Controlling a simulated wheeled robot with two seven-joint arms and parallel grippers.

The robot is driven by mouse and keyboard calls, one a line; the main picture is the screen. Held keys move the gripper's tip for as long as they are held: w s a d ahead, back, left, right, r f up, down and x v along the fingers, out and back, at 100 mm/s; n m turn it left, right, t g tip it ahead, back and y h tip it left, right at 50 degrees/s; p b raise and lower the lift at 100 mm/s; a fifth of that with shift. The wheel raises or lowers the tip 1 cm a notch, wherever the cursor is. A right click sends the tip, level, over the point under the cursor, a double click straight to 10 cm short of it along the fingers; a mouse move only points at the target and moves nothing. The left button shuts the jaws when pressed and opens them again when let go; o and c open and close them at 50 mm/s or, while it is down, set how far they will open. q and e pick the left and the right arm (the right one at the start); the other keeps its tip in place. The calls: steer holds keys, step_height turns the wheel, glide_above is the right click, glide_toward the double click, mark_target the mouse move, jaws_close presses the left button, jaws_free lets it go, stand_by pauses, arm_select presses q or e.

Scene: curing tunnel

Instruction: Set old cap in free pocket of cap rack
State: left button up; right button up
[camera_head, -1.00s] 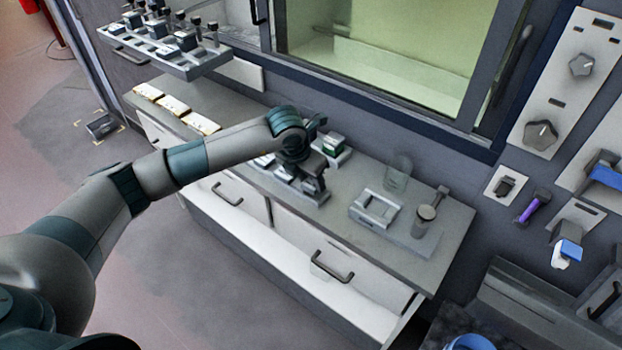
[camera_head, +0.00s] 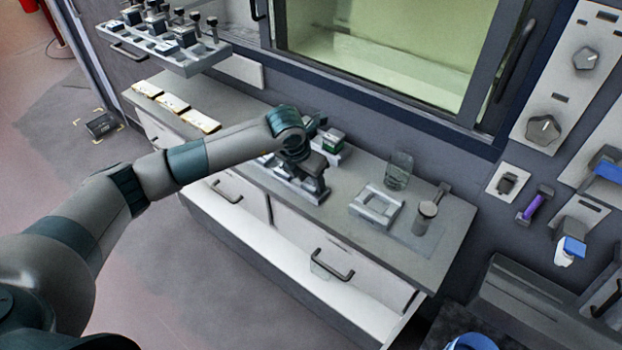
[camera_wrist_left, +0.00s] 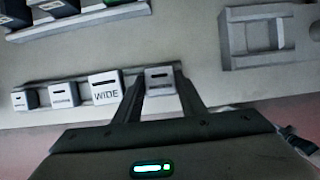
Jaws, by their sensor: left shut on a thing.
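My left gripper (camera_head: 314,187) points down at the cap rack (camera_head: 287,187) on the counter. In the left wrist view, its two fingers (camera_wrist_left: 160,88) are shut on a small pale grey cap with a dark slot, the old cap (camera_wrist_left: 160,77). The held cap is at the right end of the row in the cap rack (camera_wrist_left: 132,72). Left of it sit a cap marked WIDE (camera_wrist_left: 105,86) and two smaller slotted caps (camera_wrist_left: 62,95). I cannot tell whether the held cap rests fully in its pocket. My right gripper is not in view.
A green-topped block (camera_head: 332,141) is behind the gripper. Pale plates (camera_head: 172,104) lie at the left. A tool shelf (camera_head: 165,50) is above them.

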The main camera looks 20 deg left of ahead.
arm_select(q)
steer(key=shift+f, duration=0.1)
steer(key=o, duration=1.3)
steer(key=shift+c, duration=0.2)
steer(key=shift+s+r, duration=0.2)
steer(key=shift+r, duration=0.3)
steer(key=b+v, duration=0.5)
steer(key=v, duration=1.1)
steer(key=shift+r+b, duration=0.25)
steer(key=shift+b, duration=0.1)
steer(key=shift+a, duration=0.1)
